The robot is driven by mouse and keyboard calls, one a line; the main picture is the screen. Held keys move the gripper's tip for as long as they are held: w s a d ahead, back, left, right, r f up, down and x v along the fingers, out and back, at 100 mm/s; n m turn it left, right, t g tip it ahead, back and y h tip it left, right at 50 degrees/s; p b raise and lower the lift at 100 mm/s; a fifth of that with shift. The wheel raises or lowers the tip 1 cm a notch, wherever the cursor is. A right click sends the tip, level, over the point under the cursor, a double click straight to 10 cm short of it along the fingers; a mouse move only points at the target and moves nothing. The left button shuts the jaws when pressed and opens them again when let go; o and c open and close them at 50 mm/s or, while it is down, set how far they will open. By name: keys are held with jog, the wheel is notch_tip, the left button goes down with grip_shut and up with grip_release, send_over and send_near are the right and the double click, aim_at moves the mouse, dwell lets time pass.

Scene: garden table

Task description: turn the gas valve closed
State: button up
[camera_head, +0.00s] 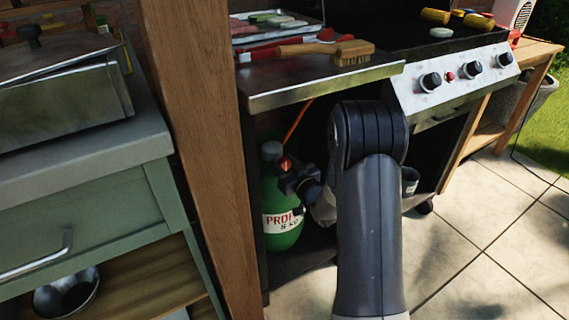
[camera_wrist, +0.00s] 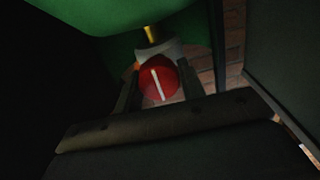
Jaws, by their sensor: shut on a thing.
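A green gas bottle (camera_head: 280,205) with a white label stands in the open cabinet under the grill's side shelf. The gas valve is a red knob (camera_wrist: 158,82) with a white line across its face, tilted slightly from upright in the wrist view. The knob also shows as a small red spot (camera_head: 285,163) at the bottle's top in the head view. My gripper (camera_wrist: 160,88) has a finger on each side of the knob and is shut on it. In the head view my gripper (camera_head: 290,172) partly hides the knob and the bottle's neck.
An orange hose (camera_head: 298,121) rises from the bottle's top toward the shelf (camera_head: 315,82). A wooden post (camera_head: 200,130) stands close on the left. The grill's control panel (camera_head: 455,78) is at upper right. Open paving (camera_head: 490,240) lies on the right.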

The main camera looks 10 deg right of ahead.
jog(key=shift+m, duration=0.3)
jog(key=m, duration=0.3)
jog(key=m+p, duration=0.1)
jog(key=m, duration=0.4)
jog(key=shift+d, duration=0.15)
jog(key=m+p, duration=0.1)
jog(key=m, duration=0.3)
jog(key=shift+w+f+m+p, duration=0.15)
jog(key=shift+m+p, duration=0.55)
jog(key=shift+m, duration=1.8)
jog(key=o, duration=1)
jog(key=shift+c, duration=0.2)
